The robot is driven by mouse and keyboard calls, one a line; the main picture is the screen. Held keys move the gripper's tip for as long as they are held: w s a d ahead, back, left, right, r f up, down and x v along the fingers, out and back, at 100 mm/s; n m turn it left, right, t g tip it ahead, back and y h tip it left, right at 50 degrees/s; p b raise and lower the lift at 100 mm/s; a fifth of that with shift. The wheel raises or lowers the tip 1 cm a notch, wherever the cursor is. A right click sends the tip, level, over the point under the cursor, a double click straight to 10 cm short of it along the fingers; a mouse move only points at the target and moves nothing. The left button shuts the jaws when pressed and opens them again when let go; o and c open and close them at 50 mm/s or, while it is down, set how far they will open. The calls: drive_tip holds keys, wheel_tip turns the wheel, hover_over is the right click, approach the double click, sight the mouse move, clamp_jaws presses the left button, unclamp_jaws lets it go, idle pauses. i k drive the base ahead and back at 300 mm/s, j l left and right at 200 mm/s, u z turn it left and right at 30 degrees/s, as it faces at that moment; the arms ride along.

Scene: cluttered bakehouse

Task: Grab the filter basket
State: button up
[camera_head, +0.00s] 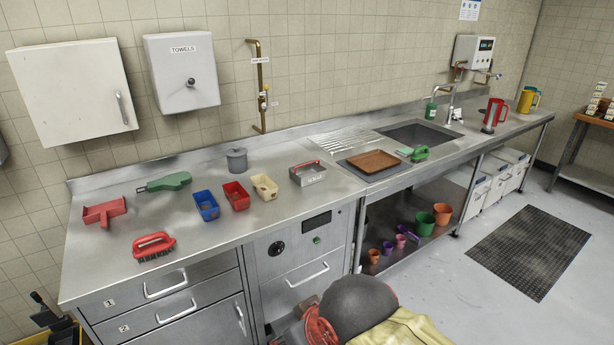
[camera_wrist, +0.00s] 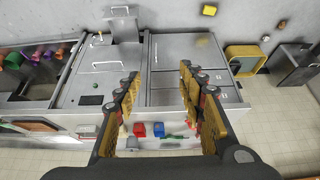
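A grey metal box-shaped basket with a red handle (camera_head: 308,175), which looks like the filter basket, sits on the steel counter (camera_head: 210,245) in the head view. It is right of the cream tub and left of the sink. My gripper (camera_wrist: 158,75) is open and empty in the wrist view, its yellow-padded fingers wide apart above the cabinet fronts and floor side. The gripper cannot be made out in the head view.
Near the basket stand a cream tub (camera_head: 264,187), red tub (camera_head: 236,195), blue tub (camera_head: 206,205) and grey lidded pot (camera_head: 237,160). A brown tray (camera_head: 374,161) lies to its right. A red brush (camera_head: 153,246) lies at the front left. The counter before the basket is clear.

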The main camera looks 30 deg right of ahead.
sight(304, 175)
drive_tip(key=z, duration=0.5)
drive_tip(key=i+j+z, duration=0.1)
drive_tip(key=z, duration=0.3)
drive_tip(key=i+j+z, duration=0.2)
drive_tip(key=z, duration=0.25)
drive_tip(key=i+j+z, duration=0.1)
drive_tip(key=j+z, duration=0.15)
drive_tip(key=z, duration=0.15)
drive_tip(key=i+j+z, duration=0.1)
drive_tip(key=j+z, duration=0.15)
drive_tip(key=z, duration=0.15)
drive_tip(key=i+j+z, duration=0.1)
drive_tip(key=j, duration=0.55)
drive_tip(key=i+j+z, duration=0.1)
drive_tip(key=j, duration=0.55)
